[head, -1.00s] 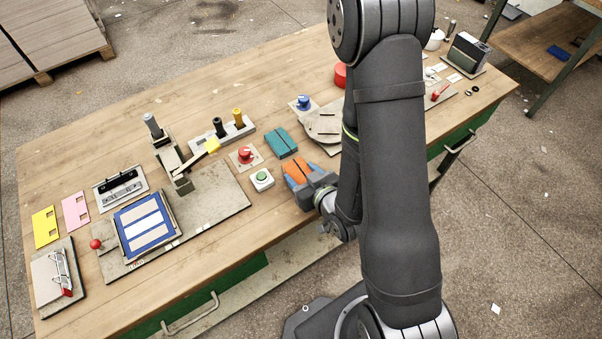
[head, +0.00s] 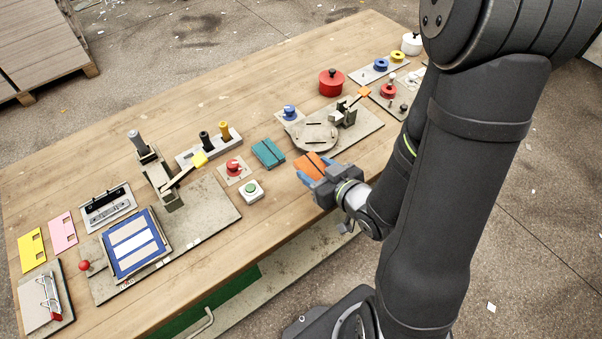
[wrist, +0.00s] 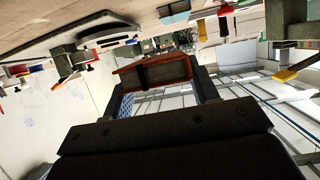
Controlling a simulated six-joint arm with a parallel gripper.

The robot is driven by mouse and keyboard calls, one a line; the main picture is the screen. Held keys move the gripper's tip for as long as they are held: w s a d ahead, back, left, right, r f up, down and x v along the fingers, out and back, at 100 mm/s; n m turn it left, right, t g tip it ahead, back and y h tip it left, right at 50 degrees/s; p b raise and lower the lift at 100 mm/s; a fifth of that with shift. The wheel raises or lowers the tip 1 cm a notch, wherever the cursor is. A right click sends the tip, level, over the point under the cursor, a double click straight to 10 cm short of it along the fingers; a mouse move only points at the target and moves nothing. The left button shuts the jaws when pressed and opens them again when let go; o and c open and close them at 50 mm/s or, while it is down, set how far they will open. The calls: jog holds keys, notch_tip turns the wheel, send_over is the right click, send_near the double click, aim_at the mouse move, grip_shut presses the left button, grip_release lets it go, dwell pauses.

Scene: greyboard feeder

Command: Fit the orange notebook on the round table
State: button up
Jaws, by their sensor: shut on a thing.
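The orange notebook (head: 307,163) is between the blue fingertips of my gripper (head: 315,171), which is shut on it. A dark band crosses its cover. In the wrist view the notebook (wrist: 150,72) spans the space between the fingers (wrist: 160,88). The round table (head: 318,140) is a grey disc with dark slots, on a grey plate. It lies just beyond my gripper, toward the back of the workbench. The notebook is apart from the disc in the picture; its height over the bench is hard to tell.
A teal notebook (head: 268,153) lies left of my gripper. A blue knob (head: 289,113) and a post with an orange tip (head: 363,92) stand beside the disc. A red pot (head: 331,82) stands behind. A green button (head: 251,190) is at the front left.

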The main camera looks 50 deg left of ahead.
jog(key=w+d+r, duration=0.3)
jog(key=w+d, duration=0.1)
jog(key=n+g+h, duration=0.5)
jog(key=n+g, duration=0.6)
send_over(320, 133)
jog(key=s, duration=0.1)
jog(key=shift+d+f, duration=0.25)
jog(key=shift+f, duration=0.25)
jog(key=shift+w+a+f+n+g+h, duration=0.3)
jog(key=shift+w+f+h, duration=0.15)
jog(key=shift+f+h, duration=0.15)
jog(key=shift+f, duration=2.05)
jog(key=shift+f, duration=0.2)
jog(key=o, duration=1.1)
jog(key=shift+d, duration=0.1)
